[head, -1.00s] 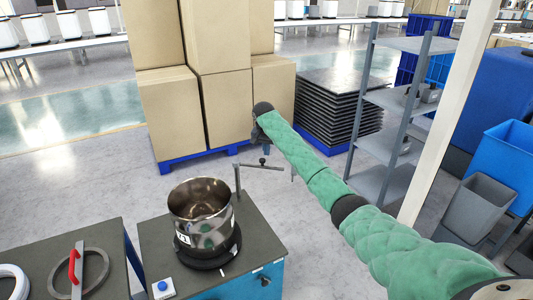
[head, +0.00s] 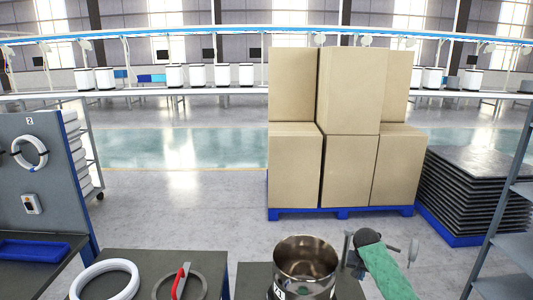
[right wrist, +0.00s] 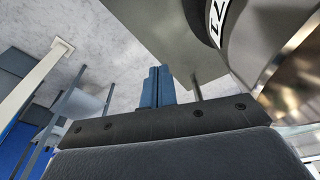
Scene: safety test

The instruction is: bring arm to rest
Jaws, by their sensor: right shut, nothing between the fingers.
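My right arm, in a green padded sleeve (head: 390,277), reaches in at the lower right of the head view. In the right wrist view the blue fingers of my right gripper (right wrist: 157,76) are together and empty. A shiny metal pot (head: 306,262) stands on the bench just left of the wrist; it also fills the right of the wrist view (right wrist: 287,72). My left gripper is not in view.
A white ring (head: 105,277) and a red-handled lid (head: 181,282) lie left. Boxes (head: 350,95) on a blue pallet, stacked dark sheets (head: 478,190) and a grey shelf (head: 512,240) stand beyond.

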